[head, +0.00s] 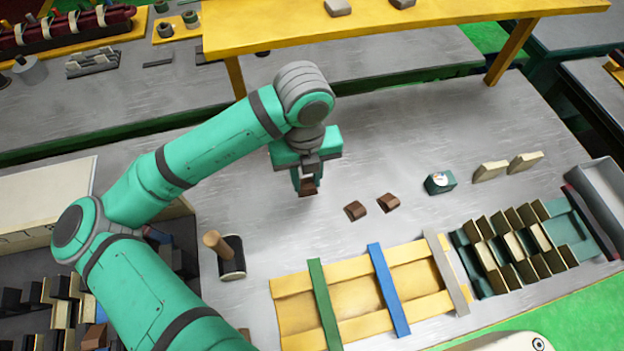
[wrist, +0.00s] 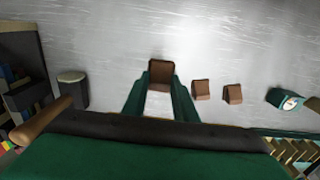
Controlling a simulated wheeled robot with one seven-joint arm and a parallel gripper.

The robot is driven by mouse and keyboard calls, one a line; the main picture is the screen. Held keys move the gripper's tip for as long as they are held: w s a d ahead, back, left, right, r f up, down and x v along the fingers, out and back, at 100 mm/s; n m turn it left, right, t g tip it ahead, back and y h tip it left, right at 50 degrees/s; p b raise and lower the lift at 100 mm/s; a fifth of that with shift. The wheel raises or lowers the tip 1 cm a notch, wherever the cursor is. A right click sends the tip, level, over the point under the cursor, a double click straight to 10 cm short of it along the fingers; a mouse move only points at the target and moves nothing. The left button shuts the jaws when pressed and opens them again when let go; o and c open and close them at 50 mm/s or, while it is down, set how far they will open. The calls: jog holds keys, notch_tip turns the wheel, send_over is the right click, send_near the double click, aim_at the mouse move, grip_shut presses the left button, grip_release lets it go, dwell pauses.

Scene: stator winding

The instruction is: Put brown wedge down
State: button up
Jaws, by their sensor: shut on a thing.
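My gripper (head: 306,183) points down over the grey table (head: 280,235) and is shut on a brown wedge (head: 308,188). In the wrist view the held brown wedge (wrist: 161,73) sits between the two green fingertips (wrist: 160,88). I cannot tell for certain whether its underside touches the table. Two more brown wedges, one nearer (head: 355,210) and one beside it (head: 388,203), lie on the table to the right of my gripper. They also show in the wrist view, one at the left (wrist: 201,90) and one at the right (wrist: 233,94).
A green gauge box (head: 440,183) and two cream blocks (head: 508,167) lie further right. A yellow frame with coloured bars (head: 350,290) and a slotted rack (head: 515,245) stand in front. A wooden-handled mallet (head: 230,257) stands left. A yellow shelf (head: 400,28) spans the back. Bare table surrounds the wedges.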

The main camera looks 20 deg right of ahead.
aim_at(312, 181)
jog(key=w+f, duration=0.1)
jog(key=w+d+f, duration=0.1)
jog(key=f, duration=0.1)
jog(key=w+d+f, duration=0.1)
jog(key=f, duration=0.1)
jog(key=shift+w, duration=0.25)
jog(key=f, duration=0.3)
jog(key=shift+w+d, duration=0.1)
jog(key=shift+d, duration=0.1)
jog(key=shift+a+f, duration=0.15)
jog(key=shift+f, duration=0.15)
jog(key=o, duration=1.1)
jog(key=shift+r, duration=6.2)
